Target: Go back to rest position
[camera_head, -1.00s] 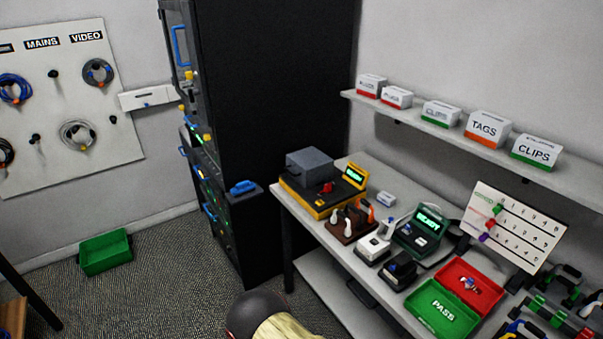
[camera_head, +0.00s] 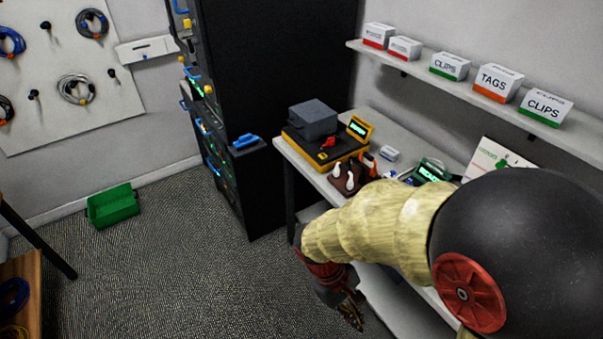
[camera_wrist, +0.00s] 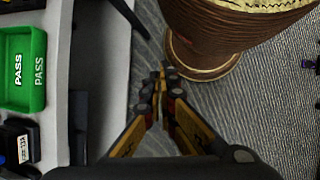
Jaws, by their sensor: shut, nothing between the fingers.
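My gripper (camera_head: 352,312) hangs at the end of my arm, in front of the workbench and over the carpet in the head view. In the wrist view my gripper (camera_wrist: 162,76) has its fingertips together with nothing between them. It is beside the bench edge and touches no object that I can see. My arm hides the right part of the bench in the head view.
The workbench (camera_head: 312,178) holds a yellow tester (camera_head: 328,152) and other devices. A green PASS tray (camera_wrist: 22,66) shows in the wrist view. A black rack (camera_head: 275,90) stands behind. A green bin (camera_head: 113,206) lies on open carpet at left.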

